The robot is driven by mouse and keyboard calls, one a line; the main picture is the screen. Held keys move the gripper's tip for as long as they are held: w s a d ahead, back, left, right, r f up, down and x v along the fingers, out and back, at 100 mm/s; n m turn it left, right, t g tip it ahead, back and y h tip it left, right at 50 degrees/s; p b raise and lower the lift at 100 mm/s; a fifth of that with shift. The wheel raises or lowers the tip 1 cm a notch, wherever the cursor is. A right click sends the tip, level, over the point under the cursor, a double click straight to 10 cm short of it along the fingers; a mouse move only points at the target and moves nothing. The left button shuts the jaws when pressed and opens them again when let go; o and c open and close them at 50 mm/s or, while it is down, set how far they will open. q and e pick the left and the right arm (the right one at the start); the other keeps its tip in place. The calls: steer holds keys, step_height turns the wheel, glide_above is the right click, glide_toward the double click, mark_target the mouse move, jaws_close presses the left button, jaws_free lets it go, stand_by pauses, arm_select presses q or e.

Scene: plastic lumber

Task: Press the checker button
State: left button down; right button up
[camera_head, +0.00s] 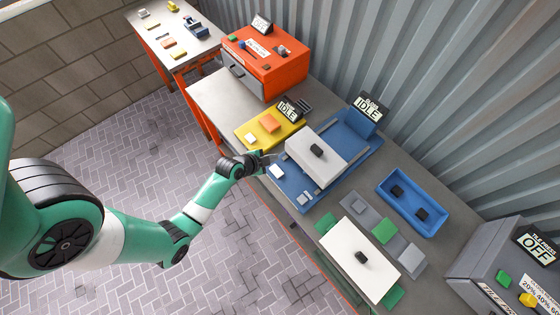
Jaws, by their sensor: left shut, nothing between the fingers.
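My left gripper (266,159) is shut and empty, at the front left edge of a blue station with an IDLE sign (367,108). A small white block or button (277,171) sits on the blue base just beside the fingertips. I cannot tell if they touch. A second pale block (303,198) sits further along that base. A white slab with a black knob (317,150) covers the middle of the station. A yellow station (251,136) with its own IDLE sign stands to the left. No label readable here names the checker. My right gripper is not in view.
An orange cabinet (276,72) stands at the back left. A corrugated wall runs behind the bench.

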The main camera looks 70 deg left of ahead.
mark_target(274, 172)
arm_select(q)
steer(key=shift+f, duration=0.1)
step_height(274, 172, down, 9)
steer(key=b, duration=0.8)
stand_by(1.9)
steer(key=shift+f+b, duration=0.25)
steer(key=shift+b, duration=0.25)
steer(key=shift+f+b, duration=0.45)
steer(key=shift+f, duration=0.1)
stand_by(0.3)
stand_by(0.4)
steer(key=shift+r+p, duration=0.9)
steer(key=shift+r, duration=0.05)
